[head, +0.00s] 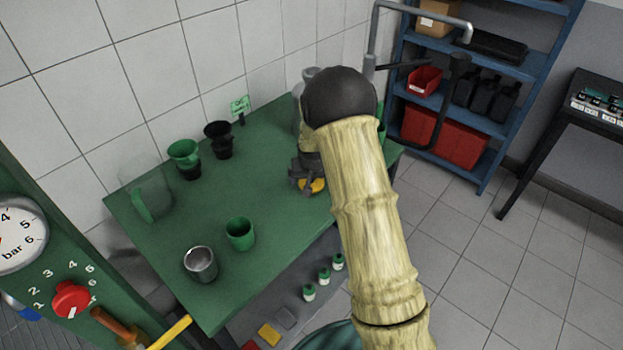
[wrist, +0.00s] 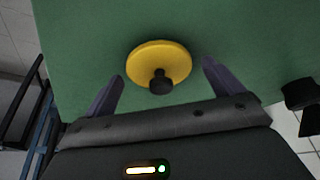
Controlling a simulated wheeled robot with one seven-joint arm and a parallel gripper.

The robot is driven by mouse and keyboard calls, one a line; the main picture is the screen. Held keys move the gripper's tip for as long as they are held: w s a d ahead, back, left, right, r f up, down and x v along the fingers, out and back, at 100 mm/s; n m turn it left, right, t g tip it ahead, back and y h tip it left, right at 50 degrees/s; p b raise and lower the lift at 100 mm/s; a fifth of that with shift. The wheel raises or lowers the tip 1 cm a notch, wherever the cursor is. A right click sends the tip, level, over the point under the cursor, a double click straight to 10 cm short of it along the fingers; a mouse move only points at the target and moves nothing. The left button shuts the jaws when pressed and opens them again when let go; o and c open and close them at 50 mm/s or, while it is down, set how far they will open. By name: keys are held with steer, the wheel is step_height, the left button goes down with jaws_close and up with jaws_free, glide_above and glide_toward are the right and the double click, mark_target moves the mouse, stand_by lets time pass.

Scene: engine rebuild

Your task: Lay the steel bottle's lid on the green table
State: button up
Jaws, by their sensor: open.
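A round yellow lid with a black knob (wrist: 159,64) appears against the green table (wrist: 260,40) in the wrist view. It looks flat on the tabletop, with the knob toward my gripper. Its yellow edge (head: 315,186) also shows in the head view, beside my gripper (head: 304,180). My gripper (wrist: 163,70) is open, with one finger on each side of the lid and a gap on both sides. The steel bottle cannot be made out for certain; a grey shape (head: 309,74) at the back is mostly hidden by my arm.
On the green table (head: 285,225) stand a steel cup (head: 200,264), a green cup (head: 240,234), a clear jug (head: 150,197), a green funnel-like cup (head: 184,153), a black one (head: 219,138) and a small green sign (head: 240,106). A blue shelf (head: 487,150) stands right.

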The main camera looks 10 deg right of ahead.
steer(key=v, duration=1.1)
steer(key=shift+r+b, duration=0.35)
steer(key=shift+b, duration=0.1)
steer(key=shift+s, duration=0.15)
steer(key=s+r+n+g, duration=0.1)
steer(key=s, duration=2.3)
steer(key=shift+s+d+n+g+y, duration=0.3)
steer(key=shift+s+d+n+g, duration=0.05)
steer(key=shift+n+g, duration=0.05)
steer(key=shift+r, duration=0.2)
steer(key=p+v, duration=0.3)
steer(key=p, duration=0.1)
steer(key=shift+w+r, duration=0.35)
steer(key=shift+r, duration=0.1)
